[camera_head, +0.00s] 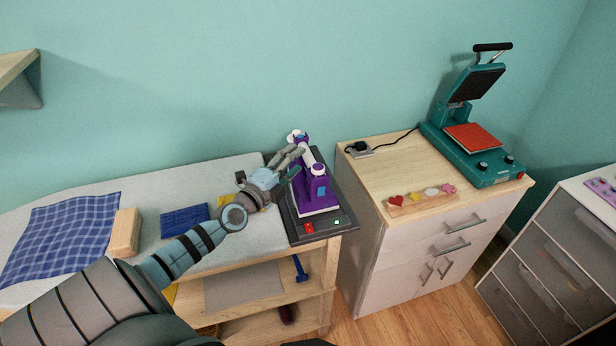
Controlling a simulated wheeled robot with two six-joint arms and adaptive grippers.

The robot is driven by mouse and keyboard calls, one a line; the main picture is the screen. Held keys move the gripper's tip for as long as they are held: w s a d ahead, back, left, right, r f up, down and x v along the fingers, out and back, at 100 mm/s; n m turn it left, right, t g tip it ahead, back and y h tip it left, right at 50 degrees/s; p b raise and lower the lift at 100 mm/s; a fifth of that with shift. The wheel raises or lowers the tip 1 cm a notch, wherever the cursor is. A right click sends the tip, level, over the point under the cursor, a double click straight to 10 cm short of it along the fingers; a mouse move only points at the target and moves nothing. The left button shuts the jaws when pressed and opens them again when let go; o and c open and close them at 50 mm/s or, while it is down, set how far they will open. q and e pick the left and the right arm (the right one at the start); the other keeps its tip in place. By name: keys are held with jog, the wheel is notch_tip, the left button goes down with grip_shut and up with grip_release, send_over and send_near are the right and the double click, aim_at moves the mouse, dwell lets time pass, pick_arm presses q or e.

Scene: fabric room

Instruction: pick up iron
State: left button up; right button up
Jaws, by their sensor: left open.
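The purple and white iron (321,189) stands on a dark grey base (290,229) at the right end of the padded ironing table. My left gripper (294,162) reaches in from the left and is open. Its fingers are at the left side of the iron's upper part, close to the white handle. I cannot tell whether they touch it. The fingers hide part of the iron's left side. My right gripper is not in view.
A folded blue plaid cloth (62,235), a wooden block (125,233) and a small blue cloth (184,221) lie on the table. A wooden-topped cabinet (380,182) with a teal heat press (485,168) stands to the right. Shelves lie below the table.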

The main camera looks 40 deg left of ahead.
aim_at(306, 153)
pick_arm(q)
jog(key=w, duration=0.1)
jog(key=w+b, duration=0.1)
jog(key=w, duration=0.3)
jog(key=shift+w+f, duration=0.1)
jog(key=shift+f, duration=0.25)
jog(key=shift+w, duration=0.2)
jog(key=shift+s+r, duration=0.1)
jog(key=shift+r, duration=0.05)
jog(key=shift+c, duration=0.5)
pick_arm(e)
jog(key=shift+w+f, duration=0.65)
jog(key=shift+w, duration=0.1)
pick_arm(q)
jog(key=shift+c, duration=1.4)
grip_shut()
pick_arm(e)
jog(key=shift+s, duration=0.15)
pick_arm(q)
jog(key=shift+r, duration=0.1)
